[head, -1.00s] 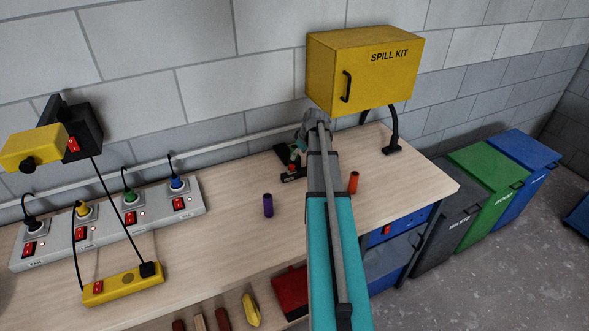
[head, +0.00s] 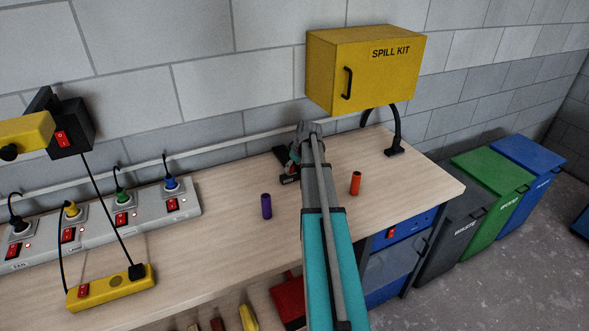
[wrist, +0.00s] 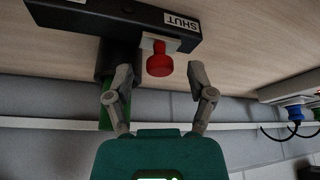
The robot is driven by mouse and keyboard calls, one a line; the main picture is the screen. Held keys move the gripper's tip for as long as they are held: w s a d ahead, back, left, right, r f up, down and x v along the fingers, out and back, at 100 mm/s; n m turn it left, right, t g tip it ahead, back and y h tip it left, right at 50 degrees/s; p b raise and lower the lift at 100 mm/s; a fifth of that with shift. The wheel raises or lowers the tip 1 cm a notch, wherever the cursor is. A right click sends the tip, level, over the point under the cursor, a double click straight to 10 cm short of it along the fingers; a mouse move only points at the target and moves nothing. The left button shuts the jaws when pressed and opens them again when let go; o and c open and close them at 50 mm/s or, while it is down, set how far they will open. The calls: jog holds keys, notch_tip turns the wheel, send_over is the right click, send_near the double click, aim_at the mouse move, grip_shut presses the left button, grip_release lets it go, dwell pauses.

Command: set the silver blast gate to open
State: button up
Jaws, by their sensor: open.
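In the wrist view a black blast gate body (wrist: 105,17) runs across the top. A pale silver slide plate (wrist: 160,43) with a red knob (wrist: 159,61) sits at its lower edge, near the end labelled SHUT (wrist: 181,21). The label at the other end is cut off. A green part (wrist: 106,115) shows below the body. My gripper (wrist: 160,76) is open, its two fingers on either side of the knob with gaps; no contact is visible. In the head view the gate (head: 289,178) is small on the bench, partly hidden by my arm.
A purple cylinder (head: 266,206) and an orange cylinder (head: 355,183) stand on the bench (head: 225,240) on either side of my arm. The yellow spill kit box (head: 365,70) hangs behind. Power strips (head: 105,227) lie at the left. A black bent stand (head: 396,135) stands behind right.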

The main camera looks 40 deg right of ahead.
jog(key=shift+w+f, duration=0.1)
jog(key=shift+f, duration=0.1)
grip_shut()
dwell(0.4)
